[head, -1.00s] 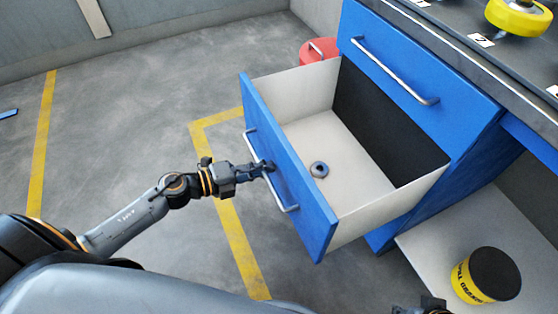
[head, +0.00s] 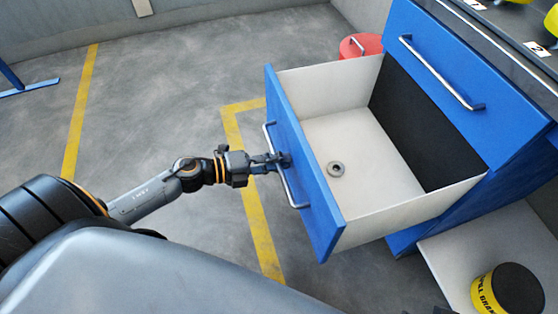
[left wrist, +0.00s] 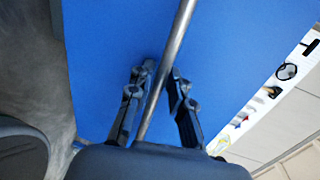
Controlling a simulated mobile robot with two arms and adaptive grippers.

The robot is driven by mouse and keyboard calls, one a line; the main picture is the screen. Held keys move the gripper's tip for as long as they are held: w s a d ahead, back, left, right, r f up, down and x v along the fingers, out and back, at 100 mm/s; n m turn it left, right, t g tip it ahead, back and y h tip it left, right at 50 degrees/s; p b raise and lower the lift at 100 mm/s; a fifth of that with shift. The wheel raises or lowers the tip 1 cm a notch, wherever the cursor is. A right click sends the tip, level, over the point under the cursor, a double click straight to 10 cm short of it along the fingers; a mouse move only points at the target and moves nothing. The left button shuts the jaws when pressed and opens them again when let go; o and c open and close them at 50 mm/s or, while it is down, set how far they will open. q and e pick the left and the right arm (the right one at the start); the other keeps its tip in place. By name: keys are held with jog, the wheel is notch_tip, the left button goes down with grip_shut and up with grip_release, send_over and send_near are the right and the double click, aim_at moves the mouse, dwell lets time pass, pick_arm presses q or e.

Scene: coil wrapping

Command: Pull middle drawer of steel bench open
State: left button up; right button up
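The steel bench's middle drawer is blue-fronted (head: 318,200) and stands far out, showing its pale inside (head: 375,150). A small grey ring (head: 335,169) lies on its floor. My left gripper (head: 281,162) is at the drawer's bar handle (head: 292,190), outside the front. In the left wrist view its two fingers (left wrist: 161,85) lie on either side of the bar (left wrist: 178,40), close against it, with the blue front (left wrist: 230,50) behind.
The upper drawer (head: 450,105) with its handle is shut. A yellow and black tub (head: 485,294) stands on the low shelf (head: 450,255). A red can (head: 360,46) stands on the floor behind the drawer.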

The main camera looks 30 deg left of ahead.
pick_arm(q)
jog(key=shift+s, duration=0.1)
jog(key=shift+s+a, duration=0.2)
jog(key=shift+a, duration=0.05)
jog(key=v, duration=1.1)
jog(key=shift+a+r, duration=0.1)
